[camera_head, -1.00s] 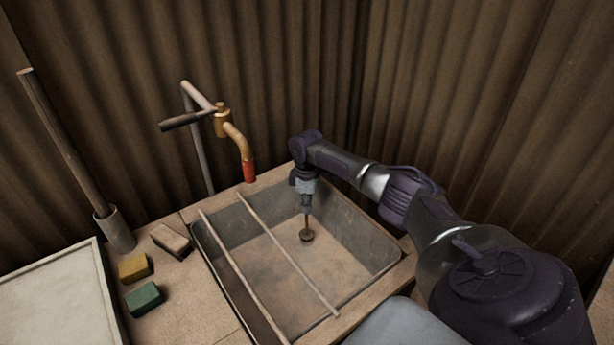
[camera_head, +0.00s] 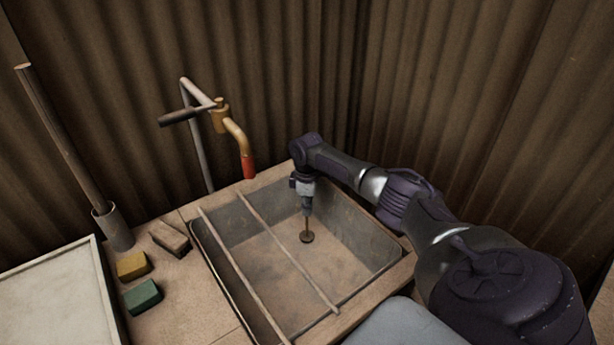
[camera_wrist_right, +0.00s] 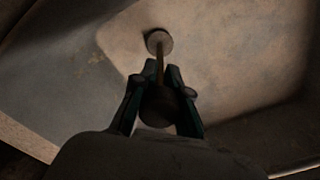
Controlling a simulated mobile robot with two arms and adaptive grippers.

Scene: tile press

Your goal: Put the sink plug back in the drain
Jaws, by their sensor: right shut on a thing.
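The sink plug is a dark round disc (camera_head: 307,237) at the lower end of a thin brass-coloured stem. My right gripper (camera_head: 307,213) points down into the sink and is shut on the stem's upper part. The plug hangs upright at or just above the floor of the metal sink (camera_head: 362,235). In the right wrist view, the disc (camera_wrist_right: 158,41) lies beyond the fingertips (camera_wrist_right: 161,78). A dark crescent beside the disc may be the drain's edge or a shadow; I cannot tell which. My left gripper is not in view.
Two thin rods (camera_head: 288,250) cross the sink, left of my right gripper. A brass tap with a red tip (camera_head: 248,166) stands behind the sink. Yellow (camera_head: 132,265) and green (camera_head: 143,296) blocks lie on the left counter. Corrugated walls close off the back.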

